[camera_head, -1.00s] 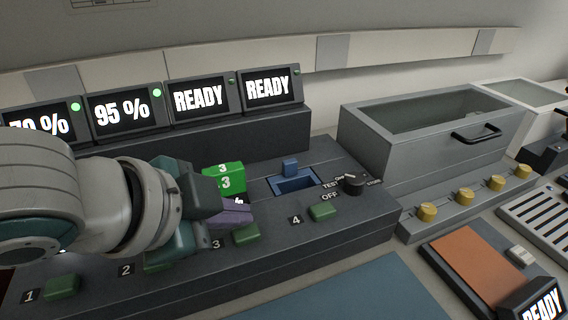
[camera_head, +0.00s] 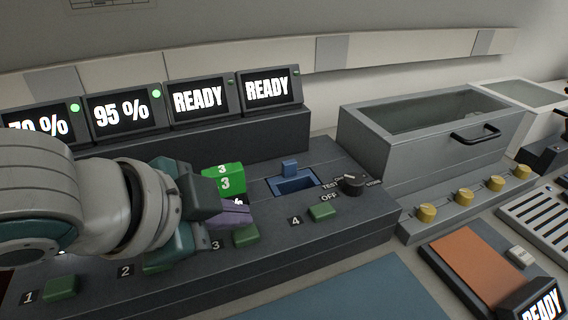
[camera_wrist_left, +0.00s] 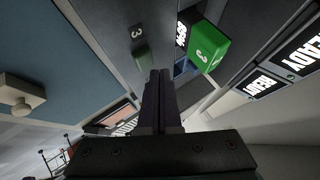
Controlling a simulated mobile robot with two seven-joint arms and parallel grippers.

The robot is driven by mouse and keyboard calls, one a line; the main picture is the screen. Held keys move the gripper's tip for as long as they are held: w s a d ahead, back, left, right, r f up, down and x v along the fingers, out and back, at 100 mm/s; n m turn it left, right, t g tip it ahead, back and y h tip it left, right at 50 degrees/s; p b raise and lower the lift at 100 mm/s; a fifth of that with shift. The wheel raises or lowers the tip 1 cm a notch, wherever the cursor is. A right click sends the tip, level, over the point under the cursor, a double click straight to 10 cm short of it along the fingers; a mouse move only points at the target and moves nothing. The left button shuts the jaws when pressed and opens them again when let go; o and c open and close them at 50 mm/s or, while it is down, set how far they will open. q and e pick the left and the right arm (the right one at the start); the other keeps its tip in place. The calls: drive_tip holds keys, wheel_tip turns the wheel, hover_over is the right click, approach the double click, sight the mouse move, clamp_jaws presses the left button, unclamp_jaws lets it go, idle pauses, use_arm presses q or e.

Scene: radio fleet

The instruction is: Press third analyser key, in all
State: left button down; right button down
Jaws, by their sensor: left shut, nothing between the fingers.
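The analyser (camera_head: 330,245) is a long dark console with numbered green keys on its front. The third key (camera_head: 246,235), beside its label 3, also shows in the left wrist view (camera_wrist_left: 143,53). My left gripper (camera_head: 246,212) is shut and empty, its purple fingertips just behind and above the third key in the head view. I cannot tell whether they touch it. In the wrist view the closed fingers (camera_wrist_left: 160,76) point near that key. A green block marked 3 (camera_head: 223,180) stands behind the fingers. My right gripper is not in view.
Keys 1 (camera_head: 61,288), 2 (camera_head: 158,263) and 4 (camera_head: 322,211) line the console; my gripper partly covers key 2. The displays behind read 95 % (camera_head: 122,111) and READY (camera_head: 198,97), among others. A blue slot (camera_head: 292,182) and dark knob (camera_head: 351,185) lie right of the block.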

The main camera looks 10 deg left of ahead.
sight(237, 238)
use_arm(q)
drive_tip(key=shift+f, duration=0.15)
drive_tip(key=shift+f, duration=0.3)
drive_tip(key=shift+f, duration=0.5)
idle(0.8)
drive_tip(key=shift+r, duration=0.1)
drive_tip(key=shift+r+p, duration=0.85)
drive_tip(key=shift+p, duration=0.1)
wheel_tip(237, 238, up, 5)
drive_tip(key=p, duration=0.5)
drive_tip(key=shift+p, duration=0.4)
